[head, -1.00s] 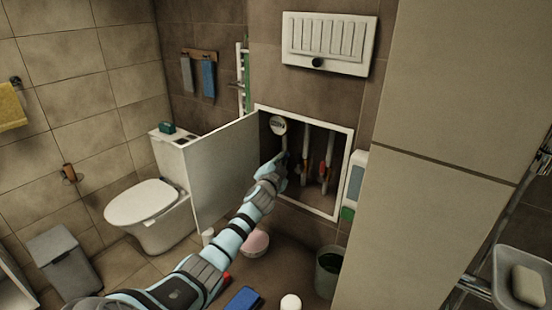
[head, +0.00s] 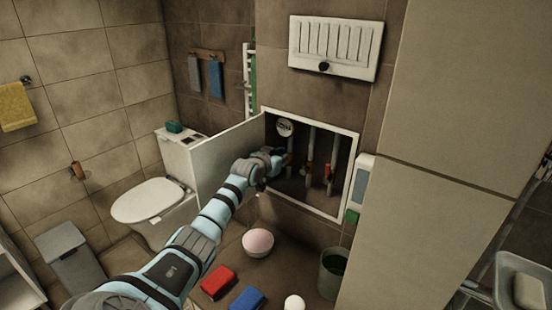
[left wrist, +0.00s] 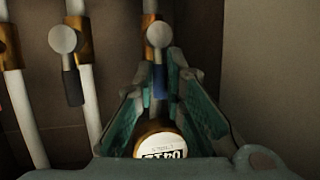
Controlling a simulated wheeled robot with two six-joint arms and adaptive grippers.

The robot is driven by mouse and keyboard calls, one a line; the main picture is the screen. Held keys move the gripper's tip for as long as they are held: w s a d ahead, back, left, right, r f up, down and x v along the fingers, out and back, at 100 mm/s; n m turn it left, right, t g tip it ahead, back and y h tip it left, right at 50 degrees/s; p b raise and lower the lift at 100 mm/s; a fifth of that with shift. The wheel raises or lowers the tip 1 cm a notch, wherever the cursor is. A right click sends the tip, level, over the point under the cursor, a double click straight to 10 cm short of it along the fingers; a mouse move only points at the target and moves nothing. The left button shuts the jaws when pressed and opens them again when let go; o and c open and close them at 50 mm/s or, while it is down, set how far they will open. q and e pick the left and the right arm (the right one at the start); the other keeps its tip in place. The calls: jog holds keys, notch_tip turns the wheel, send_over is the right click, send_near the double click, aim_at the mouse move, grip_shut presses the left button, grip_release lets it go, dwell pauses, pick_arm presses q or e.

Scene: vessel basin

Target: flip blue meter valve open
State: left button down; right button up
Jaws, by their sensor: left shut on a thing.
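In the head view, the round white meter (head: 285,127) sits at the top of the left pipe in an open wall recess. My left gripper (head: 283,160) is at that pipe, just below the meter, and hides the valve there. In the left wrist view, the valve's round grey hub (left wrist: 159,34) and short blue lever (left wrist: 160,80) show between the fingers of my left gripper (left wrist: 160,88). It is shut on the blue lever, which lies roughly along the pipe, toward the meter (left wrist: 163,152). My right gripper is out of view.
A valve with a dark lever (left wrist: 73,86) is on the neighbouring pipe. A red valve (head: 329,171) is on the right pipe. The open white door (head: 222,155) stands left of the recess. A bowl (head: 257,242), bucket (head: 332,270) and red and blue blocks are on the floor.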

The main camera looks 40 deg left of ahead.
pick_arm(q)
jog(key=shift+a+r, duration=0.15)
dwell(0.4)
jog(key=c, duration=1.7)
grip_release()
jog(key=shift+a, duration=0.15)
jog(key=shift+w+a+f, duration=0.2)
jog(key=shift+w+f, duration=0.15)
jog(key=shift+f, duration=0.05)
jog(key=shift+n, duration=0.3)
jog(key=shift+r+v, duration=0.15)
jog(key=shift+v, duration=2.95)
jog(key=shift+r+v, duration=0.15)
jog(key=shift+v, duration=2.95)
